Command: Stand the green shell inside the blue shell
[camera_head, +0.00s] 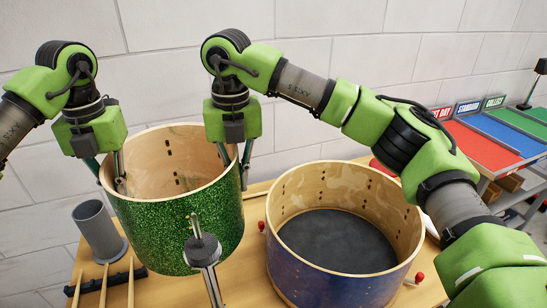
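The green sparkle shell (180,232) stands upright and open-topped at the left of the bench, its bare wood inside showing. The blue shell (330,284) stands right of it, open-topped, with a dark floor inside. My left gripper (108,180) is at the left rim of the green shell, one finger outside the wall and one inside, with a gap between them. My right gripper (238,172) is at the right rim, its outer finger outside the wall; its inner finger is partly hidden. Neither visibly clamps the wall. Whether the green shell touches the bench is hard to tell.
A metal stand with a round dark top (203,250) is in front of the green shell. A grey tube (97,230) and a dark rack with wooden sticks (104,280) are at the left. Coloured trays (485,145) are at the far right.

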